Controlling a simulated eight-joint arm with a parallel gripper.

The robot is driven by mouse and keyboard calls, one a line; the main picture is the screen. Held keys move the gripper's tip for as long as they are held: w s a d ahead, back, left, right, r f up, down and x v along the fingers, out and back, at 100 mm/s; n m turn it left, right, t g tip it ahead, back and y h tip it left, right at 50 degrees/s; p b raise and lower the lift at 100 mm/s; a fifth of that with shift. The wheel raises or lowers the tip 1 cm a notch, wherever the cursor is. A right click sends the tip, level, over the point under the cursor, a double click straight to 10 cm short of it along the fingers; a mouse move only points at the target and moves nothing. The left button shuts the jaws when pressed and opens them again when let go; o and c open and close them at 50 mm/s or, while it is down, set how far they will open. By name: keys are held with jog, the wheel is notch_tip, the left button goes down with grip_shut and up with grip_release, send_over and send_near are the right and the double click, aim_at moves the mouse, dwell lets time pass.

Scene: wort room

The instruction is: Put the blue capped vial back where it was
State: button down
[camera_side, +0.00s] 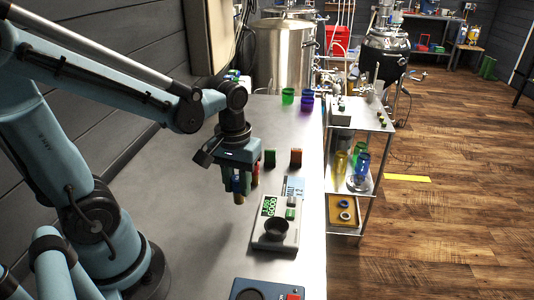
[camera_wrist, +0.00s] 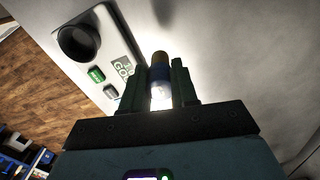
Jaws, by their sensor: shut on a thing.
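My gripper (camera_side: 241,190) is shut on a small vial and holds it above the bare grey bench. In the wrist view the vial (camera_wrist: 160,72) stands out between the two dark fingers, with a blue band and an orange-brown far end. Its near part is bright with glare. In the side view the fingers partly cover it, and a blue part (camera_side: 237,184) shows between them. I cannot tell which place on the bench was the vial's own.
A pale device (camera_side: 262,243) with a dark round cup (camera_side: 276,229) and a green label stands right of my gripper. A green cup (camera_side: 288,96) and purple cups (camera_side: 307,102) are at the far end.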

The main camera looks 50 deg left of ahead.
aim_at(238, 196)
jog(key=shift+w+a+f, duration=0.15)
jog(key=shift+a+f, duration=0.15)
jog(key=shift+a, duration=0.2)
jog(key=shift+f, duration=2.05)
jog(key=shift+f, duration=0.1)
jog(key=c, duration=0.9)
grip_release()
jog(key=shift+o, duration=0.2)
